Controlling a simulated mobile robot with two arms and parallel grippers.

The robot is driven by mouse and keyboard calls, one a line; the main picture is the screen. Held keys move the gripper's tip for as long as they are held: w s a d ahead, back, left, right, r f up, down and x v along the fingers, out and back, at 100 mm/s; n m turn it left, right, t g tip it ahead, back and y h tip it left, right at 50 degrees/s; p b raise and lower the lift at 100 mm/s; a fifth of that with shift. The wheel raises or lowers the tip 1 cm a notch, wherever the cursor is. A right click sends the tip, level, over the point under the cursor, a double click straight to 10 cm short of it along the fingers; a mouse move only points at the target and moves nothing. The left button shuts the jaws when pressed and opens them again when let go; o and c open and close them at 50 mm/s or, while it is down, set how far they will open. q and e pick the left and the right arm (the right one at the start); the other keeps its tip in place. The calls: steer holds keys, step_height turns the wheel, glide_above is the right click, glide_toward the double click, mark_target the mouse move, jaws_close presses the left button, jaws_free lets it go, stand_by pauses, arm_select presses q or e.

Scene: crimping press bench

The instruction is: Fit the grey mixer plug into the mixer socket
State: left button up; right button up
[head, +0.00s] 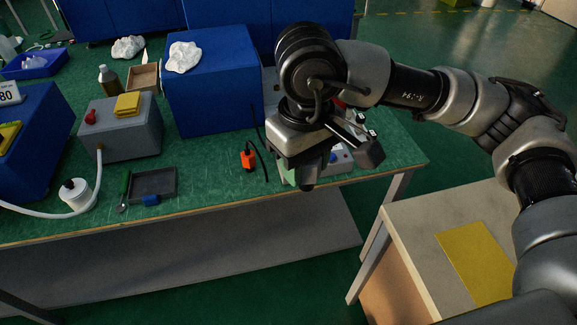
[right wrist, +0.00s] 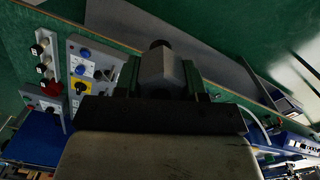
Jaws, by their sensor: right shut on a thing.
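My right gripper (head: 325,165) is over the right end of the green bench and points down. In the right wrist view the right gripper (right wrist: 160,95) is shut on a grey block-shaped plug (right wrist: 160,70) with a black round end, which I take for the mixer plug. In the head view the arm and gripper hide most of it. A light grey control box (right wrist: 92,65) with blue and yellow knobs stands beside the gripper, apart from the plug. I cannot make out the mixer socket in either view. My left gripper is not in view.
An orange plug-like thing (head: 248,158) with a black cable lies on the bench left of my gripper. A large blue box (head: 212,85) stands behind it. A grey box with a red knob (head: 120,128) and a dark tray (head: 153,184) are further left.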

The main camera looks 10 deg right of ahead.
steer(key=w+a+m, duration=0.4)
steer(key=w+a, duration=0.4)
steer(key=a, duration=0.1)
steer(key=shift+a+m, duration=0.3)
steer(key=shift+a, duration=0.1)
